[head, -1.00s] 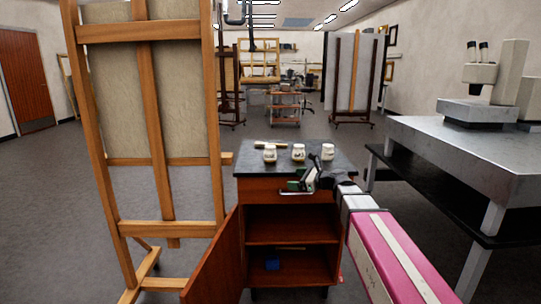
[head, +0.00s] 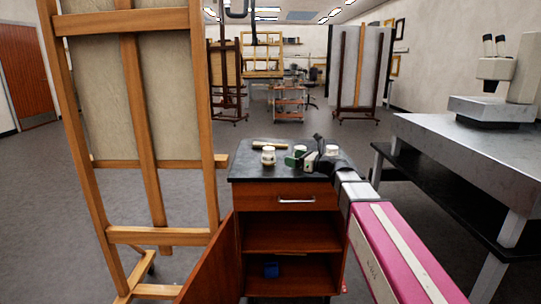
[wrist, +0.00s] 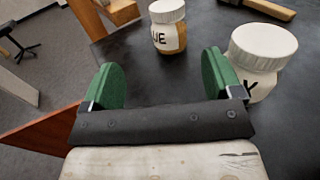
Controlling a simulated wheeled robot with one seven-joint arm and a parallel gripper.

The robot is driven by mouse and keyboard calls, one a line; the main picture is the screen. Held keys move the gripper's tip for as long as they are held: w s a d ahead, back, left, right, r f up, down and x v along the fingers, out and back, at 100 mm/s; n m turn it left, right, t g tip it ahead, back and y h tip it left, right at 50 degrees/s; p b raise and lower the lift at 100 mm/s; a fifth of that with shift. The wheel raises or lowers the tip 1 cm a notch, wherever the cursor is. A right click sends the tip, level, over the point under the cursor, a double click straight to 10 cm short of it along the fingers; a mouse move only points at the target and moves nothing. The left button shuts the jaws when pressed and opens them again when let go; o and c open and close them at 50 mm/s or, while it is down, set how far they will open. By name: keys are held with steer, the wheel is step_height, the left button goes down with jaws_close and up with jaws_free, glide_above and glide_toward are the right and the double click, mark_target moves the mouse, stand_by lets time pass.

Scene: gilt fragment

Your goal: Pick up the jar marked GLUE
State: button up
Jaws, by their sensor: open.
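The jar marked GLUE (wrist: 168,28), white-lidded with an amber patch, stands upright on the dark cabinet top; the letters "UE" show in the wrist view. In the head view it appears to be the leftmost jar (head: 268,156). My gripper (wrist: 160,68) is open and empty, its green fingers spread, with the GLUE jar ahead of them and apart from them. In the head view my gripper (head: 298,159) is over the cabinet top, right of that jar. A second white jar (wrist: 262,52), its label mostly hidden, stands close beside the right finger.
A third jar (head: 331,150) stands at the right of the cabinet top (head: 245,173). A wooden-handled tool (head: 270,143) lies behind the jars. The cabinet door (head: 208,270) hangs open. An easel (head: 130,130) stands left; a grey table (head: 470,150) stands right.

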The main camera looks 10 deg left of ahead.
mark_target(271, 149)
steer(key=shift+w+a, duration=0.25)
steer(key=shift+w, duration=0.15)
steer(key=x, duration=0.6)
steer(key=shift+w+a+r, duration=0.1)
steer(key=shift+w, duration=0.05)
steer(key=shift+w+r+x, duration=0.1)
steer(key=shift+x, duration=1.2)
steer(key=shift+w+r+x, duration=0.1)
steer(key=shift+w+x, duration=0.05)
steer(key=shift+x, duration=1.2)
steer(key=c, duration=1.1)
